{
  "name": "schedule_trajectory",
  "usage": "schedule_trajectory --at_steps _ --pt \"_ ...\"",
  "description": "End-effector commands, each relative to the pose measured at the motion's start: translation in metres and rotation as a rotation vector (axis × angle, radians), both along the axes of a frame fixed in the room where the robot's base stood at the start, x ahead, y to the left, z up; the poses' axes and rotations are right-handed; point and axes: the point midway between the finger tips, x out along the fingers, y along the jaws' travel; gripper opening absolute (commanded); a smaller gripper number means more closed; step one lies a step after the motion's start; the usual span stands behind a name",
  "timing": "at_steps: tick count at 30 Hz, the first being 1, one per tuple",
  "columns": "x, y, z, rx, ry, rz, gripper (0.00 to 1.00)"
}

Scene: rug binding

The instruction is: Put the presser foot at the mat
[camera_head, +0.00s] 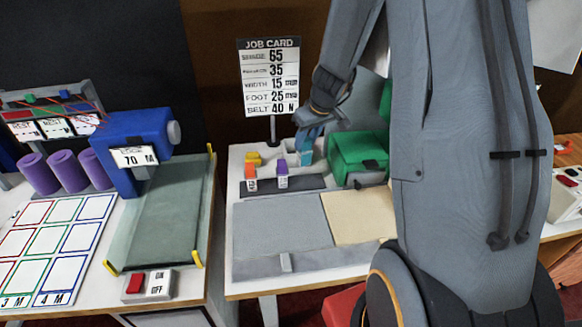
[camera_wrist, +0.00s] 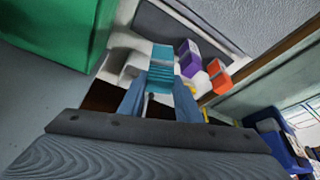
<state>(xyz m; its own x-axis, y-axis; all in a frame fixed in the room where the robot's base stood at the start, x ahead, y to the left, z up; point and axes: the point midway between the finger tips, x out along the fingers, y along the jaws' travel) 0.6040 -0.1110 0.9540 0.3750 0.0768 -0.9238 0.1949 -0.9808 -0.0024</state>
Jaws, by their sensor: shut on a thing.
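My gripper (camera_head: 309,140) is over the pale rack behind the dark mat, its blue fingers shut on a teal presser foot (camera_head: 306,157). In the wrist view the teal foot (camera_wrist: 163,62) sits between the fingertips (camera_wrist: 157,82). A purple foot (camera_head: 282,170) and an orange foot (camera_head: 251,172) stand to its left, with pale labels low on their fronts; they also show in the wrist view, purple (camera_wrist: 188,58) and orange (camera_wrist: 218,76). I cannot tell whether the teal foot still touches the rack.
A green machine (camera_head: 358,152) stands close on the right of my gripper. A yellow piece (camera_head: 253,158) is at the rack's left. The job card (camera_head: 269,76) rises behind on a post. A grey panel (camera_head: 280,225) and a beige panel (camera_head: 357,217) lie in front.

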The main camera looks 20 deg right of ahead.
Motion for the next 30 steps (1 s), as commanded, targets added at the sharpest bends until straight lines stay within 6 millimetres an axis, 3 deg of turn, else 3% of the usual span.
schedule_trajectory --at_steps 3,11,18,30 --pt "-0.001 -0.001 -0.023 0.001 0.003 -0.005 0.0" --pt "0.0 -0.001 -0.043 0.0 0.001 -0.003 0.0" --pt "0.0 0.0 -0.074 0.0 0.001 -0.001 0.0" --pt "0.0 0.0 -0.08 -0.002 0.0 -0.001 0.0"
